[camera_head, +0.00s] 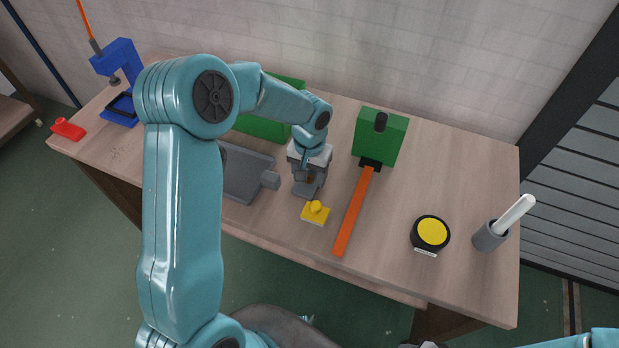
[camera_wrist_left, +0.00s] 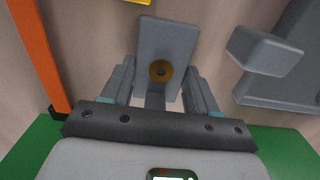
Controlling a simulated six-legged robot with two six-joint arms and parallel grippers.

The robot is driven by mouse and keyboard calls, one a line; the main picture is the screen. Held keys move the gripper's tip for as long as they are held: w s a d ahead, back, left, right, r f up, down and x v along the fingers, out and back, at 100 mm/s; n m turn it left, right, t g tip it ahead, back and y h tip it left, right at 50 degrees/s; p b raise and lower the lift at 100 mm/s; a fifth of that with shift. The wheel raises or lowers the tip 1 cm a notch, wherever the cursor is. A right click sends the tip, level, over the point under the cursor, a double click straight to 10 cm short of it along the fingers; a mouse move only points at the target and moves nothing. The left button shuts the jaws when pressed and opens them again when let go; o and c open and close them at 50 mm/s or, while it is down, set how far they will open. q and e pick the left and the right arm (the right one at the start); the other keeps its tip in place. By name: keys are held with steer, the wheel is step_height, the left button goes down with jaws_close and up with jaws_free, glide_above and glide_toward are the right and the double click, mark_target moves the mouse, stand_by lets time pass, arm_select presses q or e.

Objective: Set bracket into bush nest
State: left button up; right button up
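A grey bracket-like block (camera_head: 304,190) sits near the middle of the table. In the left wrist view this grey block (camera_wrist_left: 167,45) shows a bronze ring with a dark hole, which looks like a bush. My left gripper (camera_head: 310,171) is directly over the block, pointing down. In the left wrist view its two fingers (camera_wrist_left: 158,88) stand on either side of the block, with a gap visible at the left finger, so it looks open. The gripper body hides part of the block. I cannot pick out a separate bush nest. My right gripper's fingers are out of view.
A grey plate with a tab (camera_head: 245,174) lies left of the gripper. A yellow knobbed piece (camera_head: 315,213) is in front. An orange bar (camera_head: 352,215) and green block (camera_head: 390,140) are right. A blue press (camera_head: 120,62) stands far left. The right table has free room around a yellow-topped disc (camera_head: 431,233).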

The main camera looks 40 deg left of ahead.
mark_target(309, 177)
arm_select(q)
steer(key=shift+c, duration=0.6)
steer(key=shift+r, duration=0.55)
step_height(309, 177, up, 19)
steer(key=s+d+f+m, duration=0.1)
steer(key=d+f+m, duration=0.1)
steer(key=d+f, duration=0.9)
step_height(309, 177, down, 2)
steer(key=shift+m, duration=0.3)
